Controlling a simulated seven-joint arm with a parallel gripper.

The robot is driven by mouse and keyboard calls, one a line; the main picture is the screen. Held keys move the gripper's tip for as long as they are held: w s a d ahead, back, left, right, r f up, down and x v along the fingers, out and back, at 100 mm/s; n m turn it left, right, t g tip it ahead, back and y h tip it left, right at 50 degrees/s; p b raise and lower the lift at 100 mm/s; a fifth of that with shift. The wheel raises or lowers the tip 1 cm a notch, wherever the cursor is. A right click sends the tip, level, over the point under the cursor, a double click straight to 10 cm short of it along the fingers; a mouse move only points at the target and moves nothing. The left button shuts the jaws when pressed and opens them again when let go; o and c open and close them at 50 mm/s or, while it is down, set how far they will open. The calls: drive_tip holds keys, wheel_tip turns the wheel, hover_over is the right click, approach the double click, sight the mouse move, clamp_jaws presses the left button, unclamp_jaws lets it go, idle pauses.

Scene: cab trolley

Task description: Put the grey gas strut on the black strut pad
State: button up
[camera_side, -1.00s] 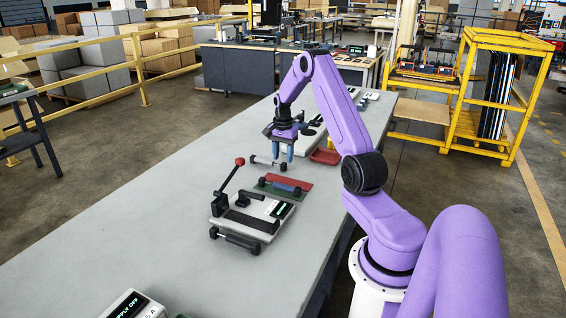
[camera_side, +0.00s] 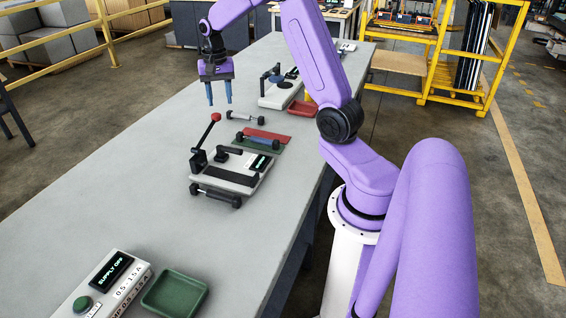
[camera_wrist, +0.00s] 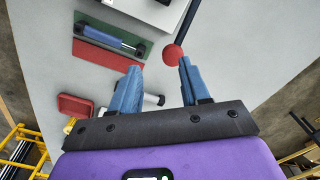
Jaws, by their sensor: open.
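The grey gas strut (camera_side: 245,117) with black ends lies on the bare table behind the pads in the side view. In the wrist view it (camera_wrist: 151,98) is partly hidden by my left-hand finger. My gripper (camera_side: 220,103) is open and empty, up and left of the strut in the side view; its two blue fingers (camera_wrist: 159,64) stand apart in the wrist view. A black strip (camera_side: 231,173) lies on the white lever fixture; I cannot tell whether it is the strut pad. A blue strut (camera_side: 258,141) lies on the green pad (camera_wrist: 140,49).
A red pad (camera_side: 272,134) adjoins the green one. The fixture's lever stands up with a red knob (camera_side: 215,117). A black strut (camera_side: 216,195) lies before the fixture. A red tray (camera_side: 302,108), a green tray (camera_side: 174,294) and a supply box (camera_side: 104,283) stand apart. The table's left side is clear.

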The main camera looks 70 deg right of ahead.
drive_tip(key=s+a+r+n, duration=0.1)
drive_tip(key=s+a+n, duration=0.15)
drive_tip(key=a, duration=0.45)
drive_tip(key=s+a+r+n, duration=0.1)
drive_tip(key=a+n, duration=0.3)
drive_tip(key=a, duration=0.3)
drive_tip(key=s+a+r+n, duration=0.1)
drive_tip(key=s+a+n, duration=0.9)
drive_tip(key=s+a, duration=0.3)
drive_tip(key=s, duration=0.3)
drive_tip(key=shift+s+a, duration=0.15)
drive_tip(key=shift+s, duration=0.25)
drive_tip(key=shift+o, duration=0.9)
drive_tip(key=s+f+n, duration=0.1)
drive_tip(key=s+n, duration=0.6)
drive_tip(key=s, duration=0.3)
drive_tip(key=shift+s, duration=0.3)
drive_tip(key=shift+f, duration=0.1)
